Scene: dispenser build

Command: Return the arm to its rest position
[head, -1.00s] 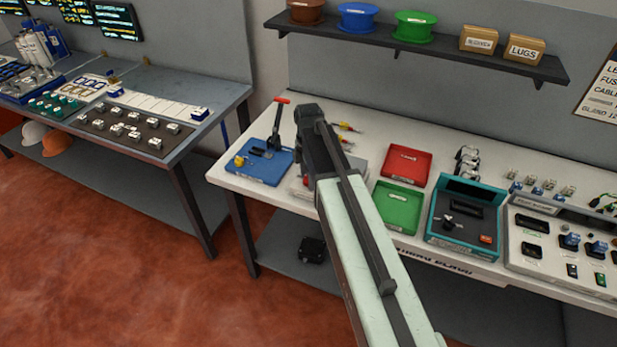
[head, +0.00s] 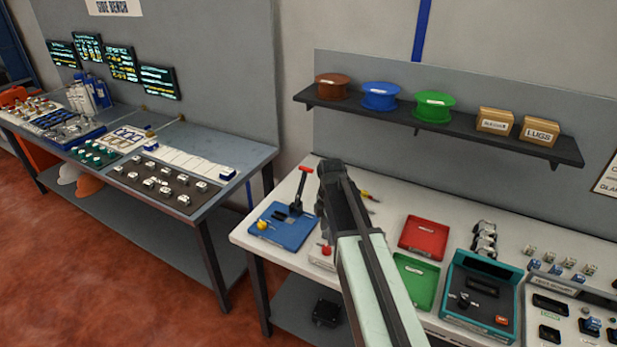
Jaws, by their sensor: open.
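My arm (head: 378,285) reaches up from the lower right of the head view, out over the white workbench. My gripper (head: 333,178), dark, is at its far end, between the blue tray and the red tray in the picture. It is open, and no object shows in it. Its fingertips are hard to make out from behind. The arm hides part of the bench and the things beneath it.
The white bench (head: 395,203) carries a blue tray (head: 285,235) with a red-handled lever, a red tray (head: 423,238), a green tray (head: 415,280) and a teal tester (head: 482,290). A shelf (head: 450,128) with spools hangs behind. A side bench (head: 215,190) stands left.

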